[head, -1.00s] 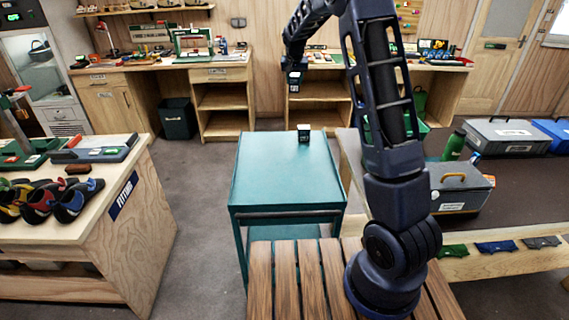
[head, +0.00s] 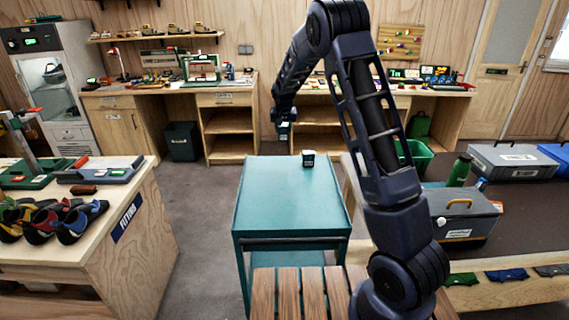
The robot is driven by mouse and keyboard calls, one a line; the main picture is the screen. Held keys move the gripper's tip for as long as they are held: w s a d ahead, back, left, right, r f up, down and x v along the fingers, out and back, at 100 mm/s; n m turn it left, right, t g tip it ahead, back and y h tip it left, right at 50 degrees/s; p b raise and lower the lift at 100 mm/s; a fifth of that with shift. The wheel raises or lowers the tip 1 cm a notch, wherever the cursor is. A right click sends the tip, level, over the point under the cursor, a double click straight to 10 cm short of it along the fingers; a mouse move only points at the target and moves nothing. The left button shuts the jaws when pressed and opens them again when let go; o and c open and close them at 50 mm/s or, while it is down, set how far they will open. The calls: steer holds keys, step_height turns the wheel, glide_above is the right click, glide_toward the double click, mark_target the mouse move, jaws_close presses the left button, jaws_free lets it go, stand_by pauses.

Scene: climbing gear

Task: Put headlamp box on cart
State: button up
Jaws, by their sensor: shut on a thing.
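The teal cart (head: 285,205) stands in front of me with its flat top mostly bare. My gripper (head: 284,124) hangs pointing down over or behind the back of the cart, small in the head view. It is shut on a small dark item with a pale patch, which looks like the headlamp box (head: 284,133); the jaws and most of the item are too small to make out. Another small dark box with a white marking (head: 308,158) sits on the cart top near its back right edge, apart from my gripper.
A slatted wooden bench (head: 300,292) is close in front of the cart. A fitting counter (head: 140,235) with shoes stands at left. A dark-topped bench (head: 520,225) with a grey toolbox (head: 460,218) is at right. Workbenches line the back wall, with a dark bin (head: 183,141).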

step_height(320, 180, down, 15)
steer(key=shift+r, duration=0.1)
stand_by(0.5)
steer(key=shift+f, duration=0.2)
steer(key=o, duration=1)
